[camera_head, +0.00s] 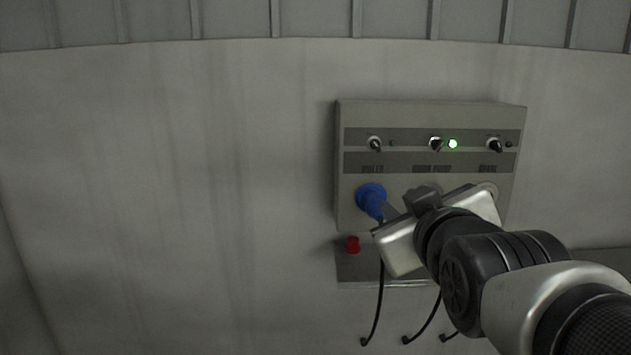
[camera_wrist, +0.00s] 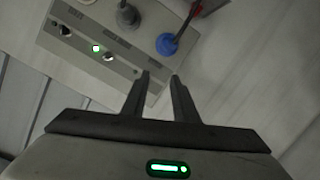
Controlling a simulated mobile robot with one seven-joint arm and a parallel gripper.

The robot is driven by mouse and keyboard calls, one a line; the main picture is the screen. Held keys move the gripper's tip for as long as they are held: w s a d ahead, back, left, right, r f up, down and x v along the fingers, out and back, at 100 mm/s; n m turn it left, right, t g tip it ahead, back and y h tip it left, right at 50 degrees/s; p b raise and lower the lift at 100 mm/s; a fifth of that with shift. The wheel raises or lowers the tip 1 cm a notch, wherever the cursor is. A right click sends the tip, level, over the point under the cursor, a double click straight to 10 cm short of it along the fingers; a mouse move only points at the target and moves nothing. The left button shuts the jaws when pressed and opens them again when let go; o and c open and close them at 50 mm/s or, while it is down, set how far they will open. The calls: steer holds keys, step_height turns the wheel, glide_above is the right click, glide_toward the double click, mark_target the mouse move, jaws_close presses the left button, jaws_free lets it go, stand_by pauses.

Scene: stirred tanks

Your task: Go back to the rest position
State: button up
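My gripper (camera_wrist: 160,76) is open in the wrist view, its two dark fingers apart with nothing between them. In the head view my gripper's pale body is in front of the lower part of the grey control box (camera_head: 350,110) on the wall. A blue plug (camera_head: 370,196) sits at the box's lower left. It also shows in the wrist view (camera_wrist: 168,45), beyond my fingertips and apart from them. A dark grey plug (camera_wrist: 128,14) sits beside it, partly hidden in the head view. How far the fingertips are from the box is hard to tell.
The box carries three switches, with a lit green lamp (camera_head: 453,144) beside the middle one. A red part (camera_head: 352,244) is below the blue plug. Several black cables (camera_head: 376,310) hang underneath. The wall (camera_head: 170,180) to the left is clear.

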steer(key=s+f+m+g, duration=0.5)
steer(key=s+f+g, duration=0.5)
steer(key=s+f, duration=0.55)
step_height(320, 180, up, 24)
steer(key=p, duration=2.4)
steer(key=shift+w, duration=0.35)
steer(key=shift+d+f, duration=0.1)
steer(key=shift+f, duration=0.05)
